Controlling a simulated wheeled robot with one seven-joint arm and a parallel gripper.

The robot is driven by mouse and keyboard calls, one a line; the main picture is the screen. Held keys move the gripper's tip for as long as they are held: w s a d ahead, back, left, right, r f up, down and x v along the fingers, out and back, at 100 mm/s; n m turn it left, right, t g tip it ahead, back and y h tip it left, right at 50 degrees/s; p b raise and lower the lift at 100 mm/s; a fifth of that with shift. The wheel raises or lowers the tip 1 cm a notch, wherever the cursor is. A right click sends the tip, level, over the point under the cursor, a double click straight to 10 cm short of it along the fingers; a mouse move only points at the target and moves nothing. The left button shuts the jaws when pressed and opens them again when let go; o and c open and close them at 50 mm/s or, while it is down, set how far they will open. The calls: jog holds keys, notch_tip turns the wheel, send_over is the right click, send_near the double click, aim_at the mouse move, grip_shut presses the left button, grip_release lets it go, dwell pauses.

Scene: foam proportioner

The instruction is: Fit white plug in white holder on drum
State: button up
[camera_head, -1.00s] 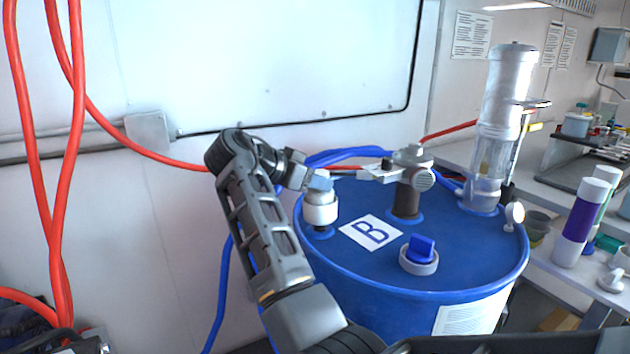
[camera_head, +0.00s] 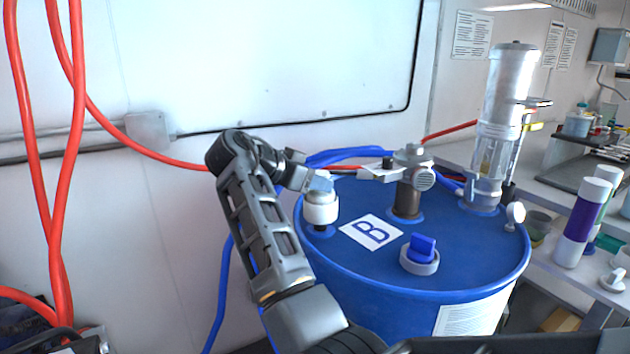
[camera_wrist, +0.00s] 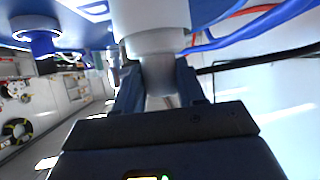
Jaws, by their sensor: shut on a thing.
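The blue drum (camera_head: 450,283) bears a "B" label. At the left of its lid stands a white cylinder (camera_head: 321,211), which I take for the white holder. My gripper (camera_head: 318,184) is right above it with its fingers closed. In the wrist view, my gripper (camera_wrist: 159,85) is shut on a narrower pale piece, apparently the white plug (camera_wrist: 158,72). The plug lines up with the wide white holder (camera_wrist: 152,18) and seems to meet it. The fingers hide part of the plug, so how deep it sits cannot be told.
The lid also carries a blue-handled cap (camera_head: 421,250), a pump fitting (camera_head: 411,185) and a tall clear cylinder (camera_head: 495,130). Blue hose (camera_head: 345,155) runs behind the drum. Red hoses (camera_head: 58,180) hang at the left. A cluttered bench is at right.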

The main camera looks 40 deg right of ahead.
jog(key=shift+f, duration=0.35)
jog(key=o, duration=0.8)
jog(key=p+v, duration=0.2)
jog(key=v, duration=0.9)
dwell(0.8)
